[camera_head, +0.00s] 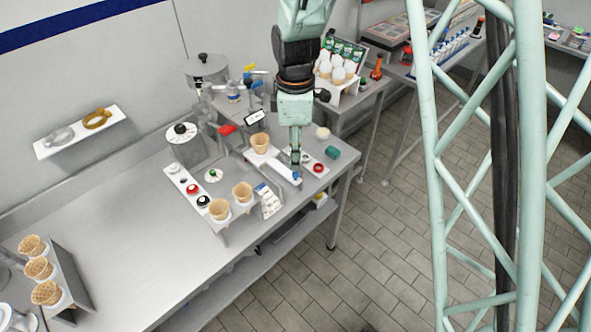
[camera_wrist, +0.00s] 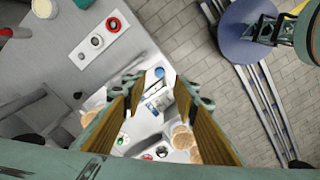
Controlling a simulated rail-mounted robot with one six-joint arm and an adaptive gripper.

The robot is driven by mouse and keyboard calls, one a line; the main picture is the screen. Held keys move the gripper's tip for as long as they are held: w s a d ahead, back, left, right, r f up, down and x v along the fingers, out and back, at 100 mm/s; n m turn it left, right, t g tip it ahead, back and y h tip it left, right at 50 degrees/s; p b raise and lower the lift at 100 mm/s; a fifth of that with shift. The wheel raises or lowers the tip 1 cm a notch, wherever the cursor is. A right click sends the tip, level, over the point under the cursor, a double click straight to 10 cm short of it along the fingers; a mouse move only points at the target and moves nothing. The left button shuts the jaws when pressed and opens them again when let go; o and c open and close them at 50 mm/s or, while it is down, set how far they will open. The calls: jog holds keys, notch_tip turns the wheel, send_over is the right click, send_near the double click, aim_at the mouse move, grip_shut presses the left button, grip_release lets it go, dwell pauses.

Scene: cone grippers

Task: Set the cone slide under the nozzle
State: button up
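The cone slide (camera_head: 275,165) is a white bar on the metal table, with a waffle cone (camera_head: 260,142) upright toward its machine end and a blue knob (camera_head: 296,176) at its near right end. My gripper (camera_head: 296,168) points down at the knob end. In the wrist view my gripper (camera_wrist: 160,88) has its fingers apart, with the blue knob (camera_wrist: 159,72) showing between the tips; I cannot tell if they touch it. The nozzle itself is not clear to see.
A stand with two cones (camera_head: 230,219) and a small blue-white card (camera_head: 268,198) are left of the slide. A tray with a red-ringed item (camera_head: 318,168) and a green block (camera_head: 332,152) are to the right. The table's left middle is clear.

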aim_at(296, 173)
jog(key=shift+f, duration=3.3)
grip_shut()
